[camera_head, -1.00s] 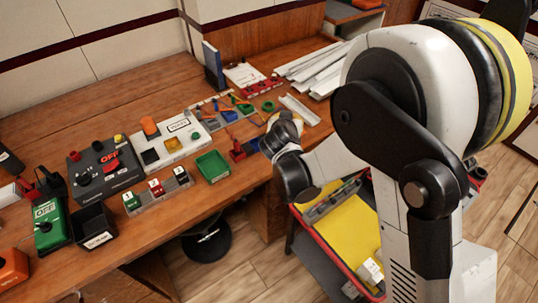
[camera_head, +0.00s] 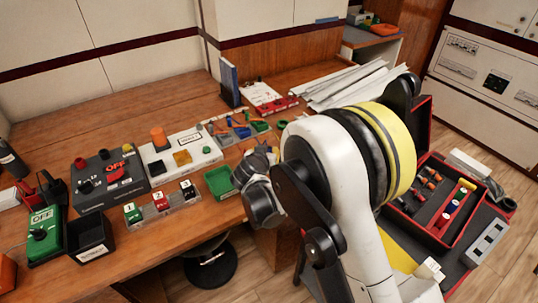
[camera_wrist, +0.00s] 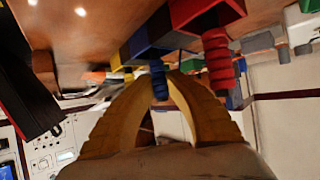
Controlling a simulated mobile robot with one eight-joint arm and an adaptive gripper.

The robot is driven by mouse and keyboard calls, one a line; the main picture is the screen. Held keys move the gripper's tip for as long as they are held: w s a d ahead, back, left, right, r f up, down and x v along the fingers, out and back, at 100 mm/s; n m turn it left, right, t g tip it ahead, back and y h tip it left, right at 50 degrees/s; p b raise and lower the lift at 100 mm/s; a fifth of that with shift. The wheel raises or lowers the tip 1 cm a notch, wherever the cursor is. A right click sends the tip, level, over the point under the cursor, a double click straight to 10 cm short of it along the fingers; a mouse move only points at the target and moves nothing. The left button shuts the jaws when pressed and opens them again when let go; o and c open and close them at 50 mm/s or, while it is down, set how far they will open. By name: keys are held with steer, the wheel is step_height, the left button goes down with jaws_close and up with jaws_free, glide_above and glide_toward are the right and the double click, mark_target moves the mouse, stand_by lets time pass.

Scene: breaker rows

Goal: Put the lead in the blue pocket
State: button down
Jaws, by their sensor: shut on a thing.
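In the wrist view my gripper's yellow fingers (camera_wrist: 162,78) are closed around a blue ribbed end (camera_wrist: 158,84), which looks like part of the lead. Directly beyond it is a blue block (camera_wrist: 146,38), likely the blue pocket. The blue end seems to meet this block, but I cannot tell whether it is inside. A red ribbed end (camera_wrist: 218,62) under a red block (camera_wrist: 200,12) is just right of the fingers. In the head view my gripper (camera_head: 260,162) is over the desk's front edge, its fingertips mostly hidden. Small blue pieces (camera_head: 242,131) and orange strands lie beyond it.
A green tray (camera_head: 219,181) stands left of my gripper, beside a clear rack with numbered blocks (camera_head: 161,203). A white box (camera_head: 181,153) is behind them. White strips (camera_head: 345,85) lie at the back right. A red-rimmed case (camera_head: 440,205) is on the right.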

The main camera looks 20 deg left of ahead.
steer(key=shift+r, duration=0.15)
steer(key=c, duration=1.8)
jaws_free()
steer(key=shift+s+r, duration=0.2)
steer(key=shift+s, duration=0.1)
steer(key=p+v, duration=0.4)
steer(key=v, duration=0.7)
steer(key=shift+s+d, duration=0.15)
steer(key=shift+s, duration=0.05)
